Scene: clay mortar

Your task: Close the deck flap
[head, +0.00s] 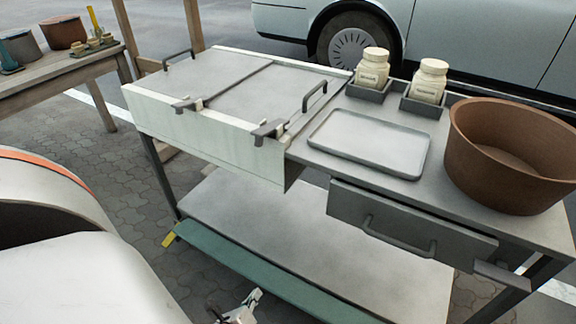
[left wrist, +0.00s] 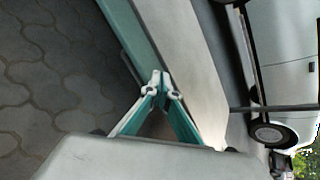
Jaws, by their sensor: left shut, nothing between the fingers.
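The deck flap appears to be the long green board (head: 255,264) along the front edge of the cart's lower shelf (head: 330,262). A yellow piece (head: 169,239) sits by its left end. I cannot tell its exact angle. My left gripper (head: 254,296) is at the bottom of the head view, in front of the flap, partly cut off by the frame. In the left wrist view its fingertips (left wrist: 160,82) meet with nothing between them, and the green flap (left wrist: 126,38) runs just beyond them. I cannot tell whether they touch it. My right gripper is not in view.
On the cart top are a lidded white box (head: 205,140), two jars (head: 372,68) in holders, a grey tray (head: 370,142) and a brown bowl (head: 512,150). A drawer (head: 410,222) juts below. A wooden table (head: 70,66) and a car (head: 450,40) stand behind.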

